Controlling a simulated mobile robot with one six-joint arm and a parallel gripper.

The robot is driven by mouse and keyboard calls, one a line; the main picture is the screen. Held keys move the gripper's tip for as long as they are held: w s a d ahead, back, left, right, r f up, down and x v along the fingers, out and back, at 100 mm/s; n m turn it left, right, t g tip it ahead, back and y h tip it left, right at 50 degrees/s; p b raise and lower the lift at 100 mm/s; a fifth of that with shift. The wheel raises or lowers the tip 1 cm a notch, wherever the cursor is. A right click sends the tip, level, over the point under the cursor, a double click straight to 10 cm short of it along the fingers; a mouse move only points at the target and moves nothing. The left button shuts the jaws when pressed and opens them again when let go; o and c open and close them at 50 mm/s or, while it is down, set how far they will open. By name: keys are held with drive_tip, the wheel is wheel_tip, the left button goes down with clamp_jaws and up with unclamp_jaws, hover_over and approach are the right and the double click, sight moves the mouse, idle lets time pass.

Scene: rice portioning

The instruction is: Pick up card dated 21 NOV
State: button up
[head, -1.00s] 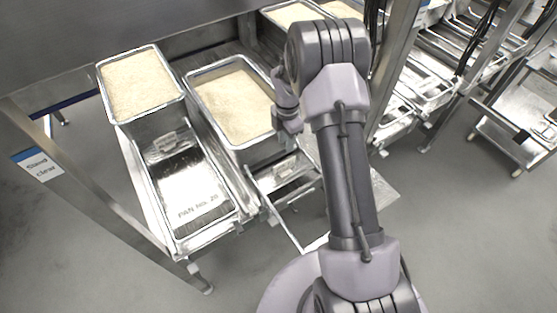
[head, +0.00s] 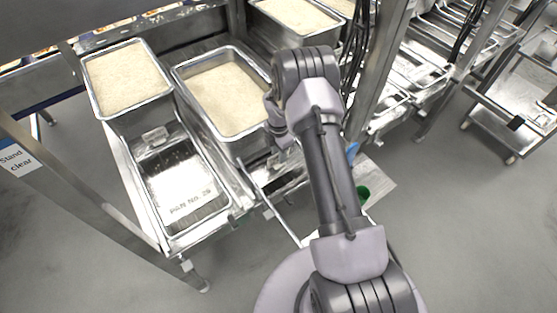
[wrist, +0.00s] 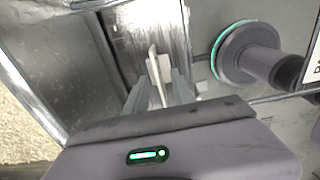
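No card with a readable 21 NOV date shows in either view. In the wrist view, a pale upright tab (wrist: 155,72) stands beside a metal pan wall; I cannot tell whether it is a card, a clip or a finger. My gripper's housing fills the bottom of that view, with a green light on it. In the head view, my arm hides the gripper near the front right of the middle rice pan (head: 222,152). A flat pale plate (head: 378,180) with a green spot (head: 362,193) lies partly behind my arm.
A left rice pan (head: 127,118) stands behind an empty metal tray (head: 188,228) marked PAN No. 28. A steel post (head: 375,80) rises close right of my arm. A "Stand clear" sign (head: 18,160) is on the left frame leg. Grey floor (head: 455,240) is open at the right.

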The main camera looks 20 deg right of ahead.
drive_tip(key=shift+f+b, duration=0.25)
drive_tip(key=shift+b, duration=0.05)
clamp_jaws()
idle(0.3)
